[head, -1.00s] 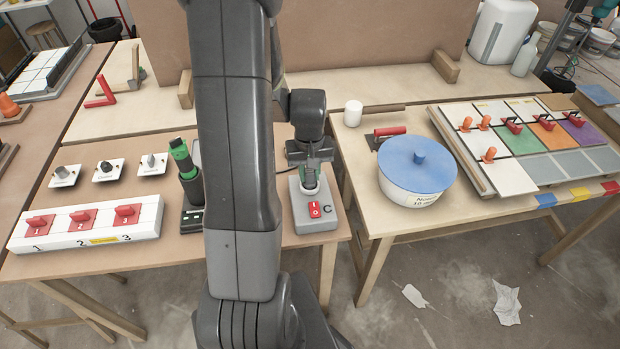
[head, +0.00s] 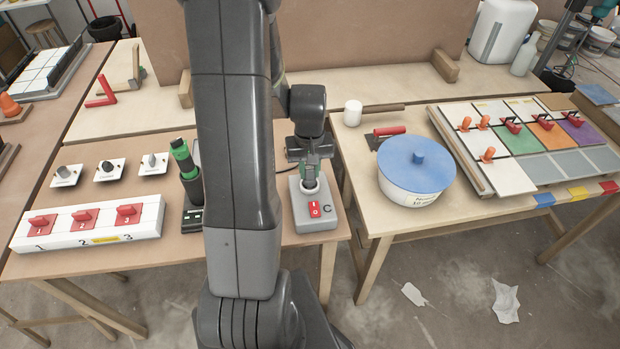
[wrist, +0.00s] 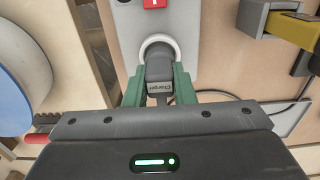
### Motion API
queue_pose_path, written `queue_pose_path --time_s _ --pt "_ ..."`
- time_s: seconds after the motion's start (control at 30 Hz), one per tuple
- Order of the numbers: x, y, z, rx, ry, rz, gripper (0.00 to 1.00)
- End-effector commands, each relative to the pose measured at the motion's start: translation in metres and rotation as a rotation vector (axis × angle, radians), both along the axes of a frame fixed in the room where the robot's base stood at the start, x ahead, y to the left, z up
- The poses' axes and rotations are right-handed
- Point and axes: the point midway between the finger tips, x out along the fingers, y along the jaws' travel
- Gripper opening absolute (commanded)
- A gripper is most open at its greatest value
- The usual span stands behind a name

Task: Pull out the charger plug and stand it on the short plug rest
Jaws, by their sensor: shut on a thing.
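In the head view my gripper (head: 311,170) is above the box, behind a red switch (head: 314,209). I cannot identify the short plug rest with certainty; my arm hides part of the bench.
A green and black tool (head: 185,165) stands left of my arm. A grey bracket (wrist: 252,17) with a yellow thing is near the box. A white strip (head: 70,237) with red switches lies at left. A blue-lidded tub (head: 417,168) stands on the right table.

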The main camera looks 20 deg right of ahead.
Motion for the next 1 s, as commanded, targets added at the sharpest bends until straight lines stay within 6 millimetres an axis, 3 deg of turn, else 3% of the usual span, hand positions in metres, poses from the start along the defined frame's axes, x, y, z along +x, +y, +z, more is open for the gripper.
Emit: queue_pose_path --time_s 0.37,1.0 --pt "0.000 0.000 0.004 0.000 0.000 0.000 0.00" --pt "0.000 0.000 0.031 0.000 -0.001 0.000 0.00"
